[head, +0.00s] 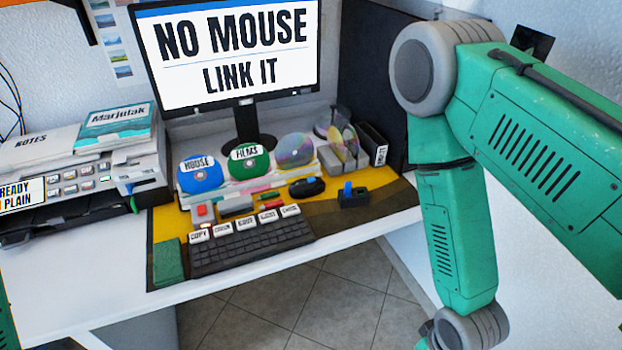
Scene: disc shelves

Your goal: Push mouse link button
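The monitor (237,52) at the back of the desk reads "NO MOUSE LINK IT". A dark mouse-like object (306,187) with a blue stripe lies on the yellow and brown mat. A small black block with a blue top part (352,195) stands to its right; I cannot tell for certain which one bears the link button. A red button (201,210) sits on a small pale box left of the keyboard's back edge. My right arm comes down on the right, clear of these things, and its gripper is out of frame. My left gripper is also out of frame.
A black keyboard (250,245) with labelled white keys lies in front. Blue "MOUSE" (200,175) and green "FILMS" (249,162) disc holders stand behind, beside clear discs (294,150). A printer-like machine (80,185) with books fills the left. The desk's front edge (330,247) is bare.

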